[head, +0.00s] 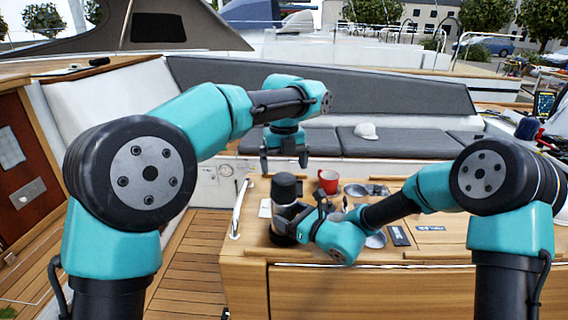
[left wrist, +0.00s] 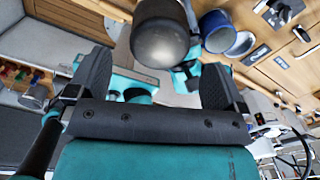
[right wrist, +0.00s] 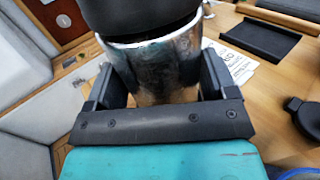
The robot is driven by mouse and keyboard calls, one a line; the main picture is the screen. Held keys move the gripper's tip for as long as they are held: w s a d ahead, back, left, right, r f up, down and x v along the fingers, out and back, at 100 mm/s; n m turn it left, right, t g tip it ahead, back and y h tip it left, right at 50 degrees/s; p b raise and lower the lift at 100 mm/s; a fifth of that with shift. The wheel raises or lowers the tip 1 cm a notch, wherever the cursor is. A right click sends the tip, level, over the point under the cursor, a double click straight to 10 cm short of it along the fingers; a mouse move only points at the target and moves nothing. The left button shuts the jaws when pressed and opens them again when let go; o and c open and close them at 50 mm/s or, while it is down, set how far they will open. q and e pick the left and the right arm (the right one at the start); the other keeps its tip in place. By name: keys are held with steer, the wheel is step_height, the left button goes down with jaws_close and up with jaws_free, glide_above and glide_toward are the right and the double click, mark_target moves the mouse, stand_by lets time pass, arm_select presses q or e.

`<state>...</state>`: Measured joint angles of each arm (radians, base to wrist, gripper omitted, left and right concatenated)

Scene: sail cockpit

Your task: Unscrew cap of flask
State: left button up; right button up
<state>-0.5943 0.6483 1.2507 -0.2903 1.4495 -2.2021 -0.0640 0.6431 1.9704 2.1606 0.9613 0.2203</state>
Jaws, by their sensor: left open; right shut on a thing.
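The flask (head: 283,238) stands upright on the wooden table, with a silver body and a dark base. Its black cap (head: 284,187) is on top. My right gripper (head: 293,214) is shut around the flask's body, coming from the right; the right wrist view shows the shiny silver body (right wrist: 155,65) between its fingers, under the dark cap (right wrist: 140,14). My left gripper (head: 284,163) is open and points down, above and slightly behind the cap, apart from it. In the left wrist view the rounded cap (left wrist: 162,42) shows beyond the open fingers.
A red mug (head: 328,181) stands right of the flask on the table (head: 440,255). A dark tray (right wrist: 262,38) lies on the table in the right wrist view. A blue cup (left wrist: 216,30) shows in the left wrist view. A white cap (head: 366,131) rests on the bench behind.

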mark_target(284, 188)
arm_select(q)
steer(key=m, duration=0.3)
steer(key=shift+m, duration=0.4)
steer(key=shift+f, duration=0.15)
steer(key=shift+f, duration=3.85)
